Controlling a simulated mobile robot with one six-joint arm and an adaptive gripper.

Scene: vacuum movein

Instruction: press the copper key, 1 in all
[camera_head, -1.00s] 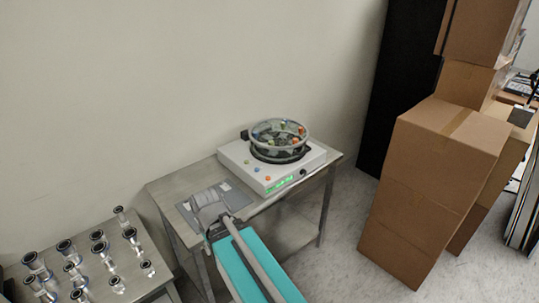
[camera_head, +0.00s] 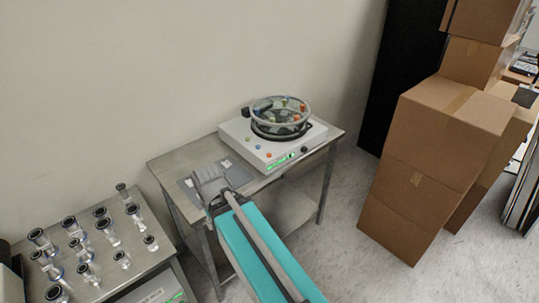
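A white box-shaped device (camera_head: 235,131) stands on the metal table, with several small coloured keys on its top. The orange, copper-like key (camera_head: 269,155) is near its front edge, beside a blue key (camera_head: 257,147). It is uncovered in this view. My gripper (camera_head: 208,176) is at the end of my teal arm, over the grey plate (camera_head: 186,184) on the table, left of the device and apart from the keys. Its fingers are too small and blurred to tell whether they are open or shut.
A round glass-sided vessel (camera_head: 281,120) with coloured items sits on the device. A green display (camera_head: 279,163) and a black knob (camera_head: 304,150) are on its front. Metal flanged fittings (camera_head: 107,230) stand on the left table. Cardboard boxes (camera_head: 425,160) are stacked at right.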

